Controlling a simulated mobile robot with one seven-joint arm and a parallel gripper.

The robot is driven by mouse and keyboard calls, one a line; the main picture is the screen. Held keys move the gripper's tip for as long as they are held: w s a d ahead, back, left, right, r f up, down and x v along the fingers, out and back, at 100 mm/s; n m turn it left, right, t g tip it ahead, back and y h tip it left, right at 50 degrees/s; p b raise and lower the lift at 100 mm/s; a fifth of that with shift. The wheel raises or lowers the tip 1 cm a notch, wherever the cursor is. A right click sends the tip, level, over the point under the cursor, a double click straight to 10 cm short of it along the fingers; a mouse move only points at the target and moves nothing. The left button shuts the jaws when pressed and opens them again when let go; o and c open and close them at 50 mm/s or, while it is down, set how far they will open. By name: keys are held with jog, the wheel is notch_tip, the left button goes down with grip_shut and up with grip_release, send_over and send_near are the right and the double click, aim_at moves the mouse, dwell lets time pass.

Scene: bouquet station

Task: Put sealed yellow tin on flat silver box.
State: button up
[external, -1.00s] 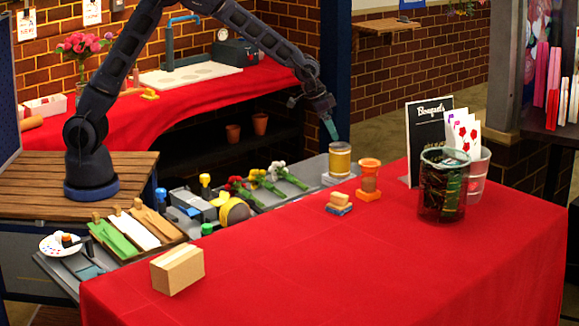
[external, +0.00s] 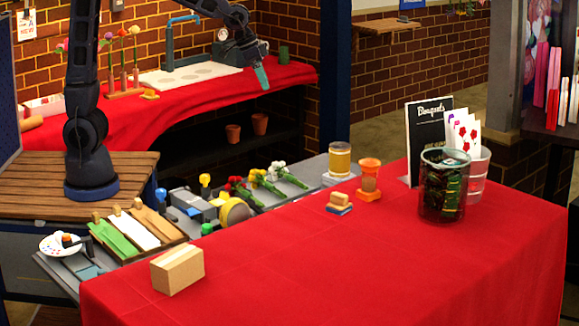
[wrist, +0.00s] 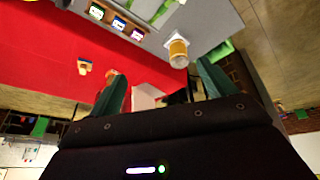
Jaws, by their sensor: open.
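The yellow tin (external: 340,159) with its pale lid stands upright at the far right end of the grey shelf, beside the red table. It appears to rest on the flat silver box (external: 335,180), of which only a low edge shows below it. The tin also shows in the wrist view (wrist: 178,52), upper centre, beyond the fingertips. My gripper (external: 262,77) is up and to the left of the tin, well clear of it. In the wrist view its two green fingers (wrist: 163,88) are spread with nothing between them.
A dark glass jar (external: 443,190) and a black sign (external: 426,140) are farther right. Flowers (external: 262,182) lie left of the tin.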

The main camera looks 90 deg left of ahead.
jog(key=s+d+r, duration=0.1)
jog(key=s+d, duration=0.1)
jog(key=s, duration=1.4)
jog(key=s+d+r+m, duration=0.1)
jog(key=s+d, duration=0.1)
jog(key=s, duration=1.5)
jog(key=shift+s, duration=0.2)
